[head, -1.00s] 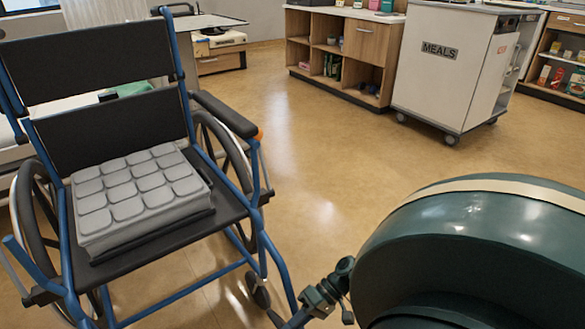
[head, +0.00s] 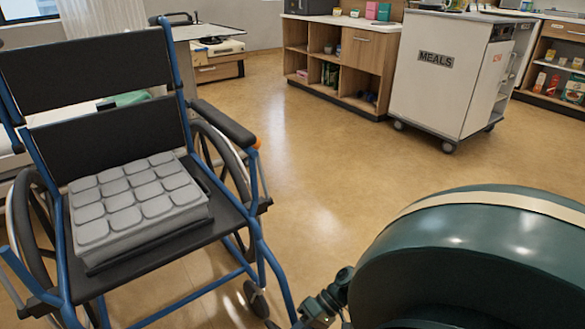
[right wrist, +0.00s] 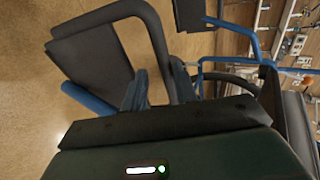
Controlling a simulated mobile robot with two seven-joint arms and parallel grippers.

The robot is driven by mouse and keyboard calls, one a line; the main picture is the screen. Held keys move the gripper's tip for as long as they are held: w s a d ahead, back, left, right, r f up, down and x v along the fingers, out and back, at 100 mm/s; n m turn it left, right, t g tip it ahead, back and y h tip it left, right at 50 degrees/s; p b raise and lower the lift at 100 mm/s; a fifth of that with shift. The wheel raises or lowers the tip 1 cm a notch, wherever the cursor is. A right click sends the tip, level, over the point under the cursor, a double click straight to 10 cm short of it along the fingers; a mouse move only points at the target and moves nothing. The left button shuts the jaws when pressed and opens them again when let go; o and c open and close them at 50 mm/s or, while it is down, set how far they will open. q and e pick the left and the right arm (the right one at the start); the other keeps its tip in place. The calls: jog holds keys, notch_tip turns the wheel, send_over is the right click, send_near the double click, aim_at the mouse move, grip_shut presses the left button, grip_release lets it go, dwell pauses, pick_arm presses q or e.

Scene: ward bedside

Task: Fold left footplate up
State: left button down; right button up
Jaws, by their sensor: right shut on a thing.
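The wheelchair (head: 105,120) has a blue frame and black seat and back, and it stands at the left of the head view. Its footplates are out of sight there, below the picture edge. In the right wrist view a dark flat plate with a bent black edge bar, which looks like the footplate (right wrist: 82,58), lies just beyond my fingers. My right gripper (right wrist: 158,88) is shut on its bar end. Part of the grip is hidden by the fingers. A blue tube (right wrist: 85,98) runs beside the plate. My left gripper is in no view.
A grey padded cushion (head: 135,200) rests on the seat. A white MEALS trolley (head: 440,85) and a wooden shelf unit (head: 340,60) stand behind. The floor (head: 310,190) between them and the chair is clear.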

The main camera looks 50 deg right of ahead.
jog(key=o, duration=0.4)
jog(key=shift+s+f, duration=0.3)
jog(key=shift+s, duration=0.1)
jog(key=shift+c, duration=0.2)
